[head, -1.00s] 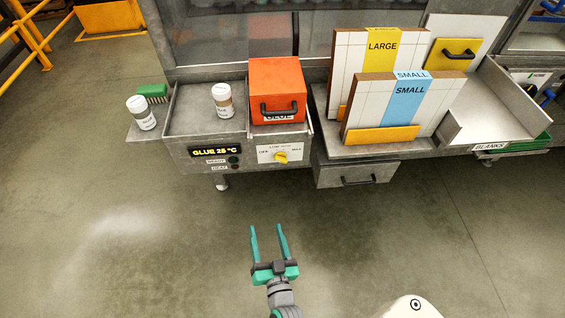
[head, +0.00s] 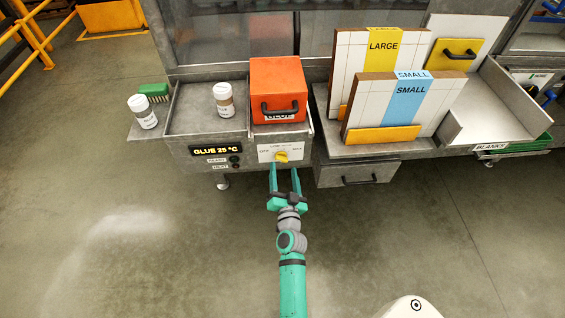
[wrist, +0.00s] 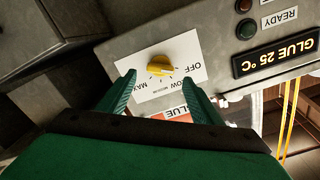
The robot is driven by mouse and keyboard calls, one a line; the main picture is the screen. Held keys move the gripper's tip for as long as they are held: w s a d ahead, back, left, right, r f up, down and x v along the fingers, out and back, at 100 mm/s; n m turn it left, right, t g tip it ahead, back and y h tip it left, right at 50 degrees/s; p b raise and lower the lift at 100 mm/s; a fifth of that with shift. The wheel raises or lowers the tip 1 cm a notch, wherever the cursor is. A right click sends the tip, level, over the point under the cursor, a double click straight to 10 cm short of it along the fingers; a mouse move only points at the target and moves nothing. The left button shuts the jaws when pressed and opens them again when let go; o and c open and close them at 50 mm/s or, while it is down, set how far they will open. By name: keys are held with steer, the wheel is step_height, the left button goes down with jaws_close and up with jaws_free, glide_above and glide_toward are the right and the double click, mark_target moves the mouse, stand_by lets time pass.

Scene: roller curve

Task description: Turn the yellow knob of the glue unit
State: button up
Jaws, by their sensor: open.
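The yellow knob (head: 282,156) sits on a white dial plate on the front of the glue unit (head: 190,150). In the wrist view the knob (wrist: 160,66) shows upside down, with OFF, LOW, MEDIUM and MAX marked around it. My gripper (head: 284,166) is open, its two green fingers pointing at the dial plate just below the knob in the head view. In the wrist view the fingers (wrist: 160,88) lie either side of the knob's line, with the knob just beyond the tips. Nothing is between the fingers. Whether the tips touch the plate I cannot tell.
The display (head: 217,149) reads GLUE 25 °C. The orange glue box (head: 278,82) and a jar (head: 224,100) stand on top. Another jar (head: 142,111) and a green brush (head: 154,91) are on the left shelf. A grey drawer (head: 350,175) is to the right. The floor in front is clear.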

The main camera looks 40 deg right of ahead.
mark_target(282, 160)
steer(key=shift+x, duration=2.4)
steer(key=shift+c, duration=0.6)
steer(key=c, duration=0.9)
